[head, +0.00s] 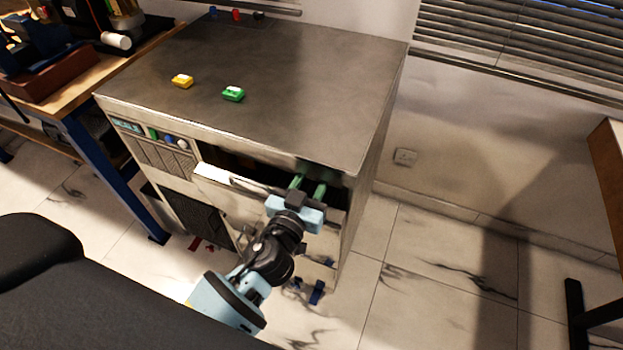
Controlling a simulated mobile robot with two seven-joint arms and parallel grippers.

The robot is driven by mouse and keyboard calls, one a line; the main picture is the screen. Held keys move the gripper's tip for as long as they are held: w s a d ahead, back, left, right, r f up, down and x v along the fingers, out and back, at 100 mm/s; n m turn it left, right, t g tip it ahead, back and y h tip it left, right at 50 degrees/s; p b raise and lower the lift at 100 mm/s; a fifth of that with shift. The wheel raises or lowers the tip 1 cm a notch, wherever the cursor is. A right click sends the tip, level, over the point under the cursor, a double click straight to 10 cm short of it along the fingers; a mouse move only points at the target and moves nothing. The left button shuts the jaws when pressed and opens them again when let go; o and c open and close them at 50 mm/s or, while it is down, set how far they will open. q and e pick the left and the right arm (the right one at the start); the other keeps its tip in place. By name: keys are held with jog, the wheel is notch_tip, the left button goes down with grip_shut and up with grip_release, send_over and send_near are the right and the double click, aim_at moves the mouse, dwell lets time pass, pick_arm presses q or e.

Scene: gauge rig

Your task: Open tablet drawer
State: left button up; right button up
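A metal cabinet (262,90) stands in the middle. A drawer (212,174) with a pale front edge sits near its top, with a dark gap above the front. A dark bar, perhaps its handle, runs along the front toward my gripper. My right gripper (308,186), with green fingers and a light blue body, is at the right part of this drawer front. Its two fingers point at the cabinet and stand apart, with nothing seen between them. My wrist hides part of the front, so I cannot tell whether the fingers touch it. My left gripper is not seen.
A yellow block (182,81) and a green block (233,93) lie on the cabinet top. A wooden bench (90,85) with blue legs stands close on the left. Small blue pieces (317,292) lie on the floor by the cabinet.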

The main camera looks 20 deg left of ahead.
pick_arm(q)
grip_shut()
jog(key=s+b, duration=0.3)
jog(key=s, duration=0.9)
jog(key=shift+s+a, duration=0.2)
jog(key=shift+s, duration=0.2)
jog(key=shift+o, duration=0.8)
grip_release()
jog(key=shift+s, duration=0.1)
